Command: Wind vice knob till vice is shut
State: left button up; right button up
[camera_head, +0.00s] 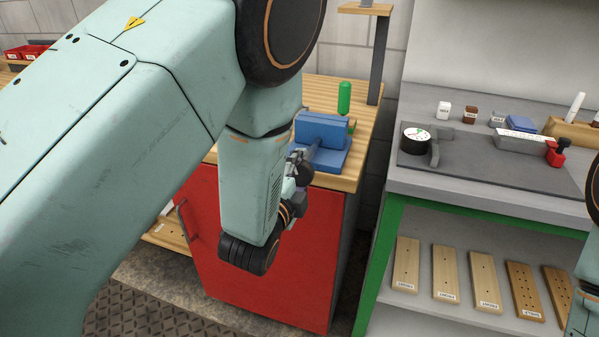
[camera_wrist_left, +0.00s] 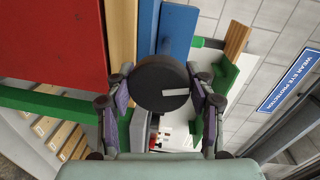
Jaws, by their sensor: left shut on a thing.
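The blue vice (camera_head: 322,128) sits on the wooden top of the red cabinet in the head view. Its blue body (camera_wrist_left: 178,32) also shows at the top of the left wrist view. The dark round knob (camera_wrist_left: 162,84) with a pale bar mark faces the wrist camera. My left gripper (camera_wrist_left: 164,100) is shut on the knob, one finger on each side of it. In the head view the left gripper (camera_head: 298,168) is partly hidden by my own arm, in front of the vice. I cannot tell how wide the vice jaws stand apart. My right gripper is out of view.
The red cabinet (camera_head: 260,255) stands below the vice. A green-handled tool (camera_head: 344,98) stands behind the vice. A grey bench (camera_head: 480,185) on a green frame is to the right, with small blocks and a round gauge (camera_head: 415,140). Drilled boards (camera_head: 445,272) lie on its lower shelf.

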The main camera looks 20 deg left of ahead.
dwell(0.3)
pick_arm(q)
jog(key=o, duration=1.2)
jog(key=shift+c, duration=0.2)
